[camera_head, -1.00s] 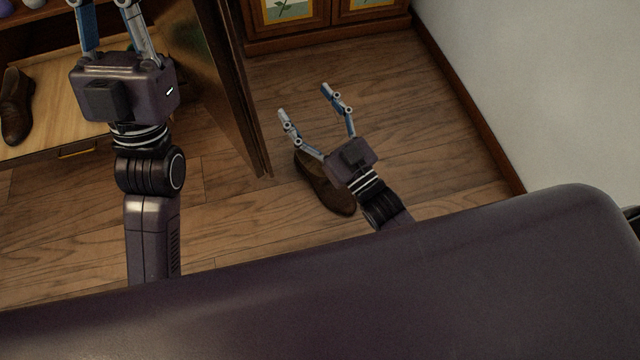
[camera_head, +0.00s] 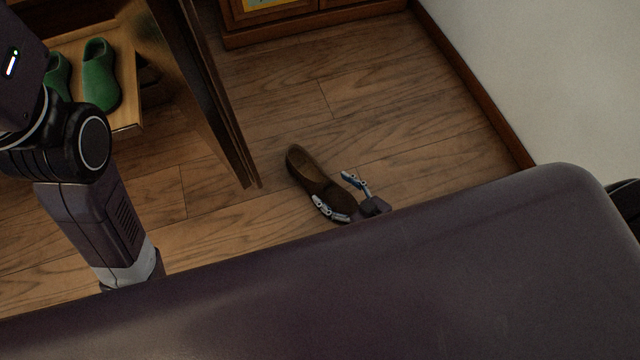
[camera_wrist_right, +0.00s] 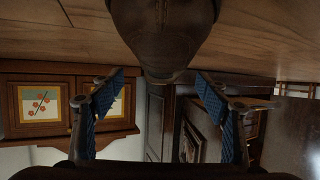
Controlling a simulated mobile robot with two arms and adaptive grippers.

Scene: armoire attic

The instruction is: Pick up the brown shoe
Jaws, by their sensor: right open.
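The brown shoe (camera_head: 308,176) lies on the wooden floor, its open top up and its far end toward the cabinet door. My right gripper (camera_head: 331,187) is low by the shoe's near end, its fingers spread, one along each side in the head view. In the right wrist view the shoe (camera_wrist_right: 163,35) fills the top middle, ahead of and between the open fingers of my right gripper (camera_wrist_right: 160,78). No grip on it shows. My left arm is at the left edge; its fingers are out of frame.
A brown door panel (camera_head: 205,100) stands left of the shoe. Green clogs (camera_head: 100,78) sit on a wooden drawer or shelf (camera_head: 128,115) further left. A cabinet (camera_head: 270,25) is at the back, a white wall (camera_head: 540,80) at right. The floor beyond the shoe is clear.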

